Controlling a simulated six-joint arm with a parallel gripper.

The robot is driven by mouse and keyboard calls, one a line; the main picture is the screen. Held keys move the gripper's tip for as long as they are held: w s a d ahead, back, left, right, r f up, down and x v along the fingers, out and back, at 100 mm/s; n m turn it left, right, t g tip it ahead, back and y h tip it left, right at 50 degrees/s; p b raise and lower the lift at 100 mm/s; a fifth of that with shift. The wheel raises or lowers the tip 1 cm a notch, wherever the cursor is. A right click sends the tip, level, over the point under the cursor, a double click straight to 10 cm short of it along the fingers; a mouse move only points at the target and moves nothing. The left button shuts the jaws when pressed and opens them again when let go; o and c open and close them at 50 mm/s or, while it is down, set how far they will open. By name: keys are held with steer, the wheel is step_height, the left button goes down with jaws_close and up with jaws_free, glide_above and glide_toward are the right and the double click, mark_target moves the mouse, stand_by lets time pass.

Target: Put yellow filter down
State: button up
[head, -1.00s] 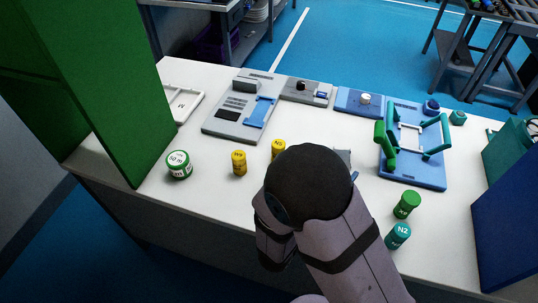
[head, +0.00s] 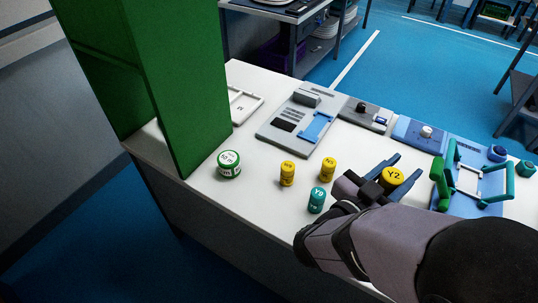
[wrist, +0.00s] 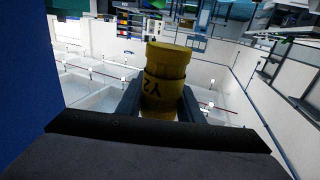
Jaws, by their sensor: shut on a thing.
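My gripper (head: 396,172) is shut on a yellow filter (head: 391,179) marked Y2, at the right of the head view. In the wrist view the same yellow filter (wrist: 166,78) sits between the two dark blue fingers, its lettering upside down. The gripper appears above the white table, but its exact height is unclear. Two other yellow filters (head: 287,174) (head: 328,169) stand upright on the table to the left of the gripper.
A teal filter (head: 316,200) stands just in front of the yellow pair. A green-and-white canister (head: 229,164) is by the tall green panel (head: 172,80). White table (head: 262,188) is bare between canister and filters.

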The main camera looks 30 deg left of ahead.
steer(key=w+a+n+y+b, duration=0.3)
steer(key=a+y, duration=0.4)
steer(key=a, duration=0.8)
steer(key=w+a+n+y+b, duration=0.2)
steer(key=a+n+y, duration=0.4)
steer(key=a, duration=0.8)
steer(key=s+a+n+g+y+b, duration=0.2)
steer(key=s+a+n+g+y, duration=0.15)
steer(key=a, duration=0.65)
steer(key=s+a+n+g+y+b, duration=0.25)
steer(key=a+g+y, duration=0.2)
steer(key=a, duration=0.55)
step_height(320, 180, down, 15)
steer(key=w+t+p, duration=0.1)
steer(key=shift+p, duration=0.4)
steer(key=shift+f, duration=0.2)
steer(key=o, duration=1.1)
steer(key=shift+r, duration=0.1)
steer(key=shift+r, duration=0.1)
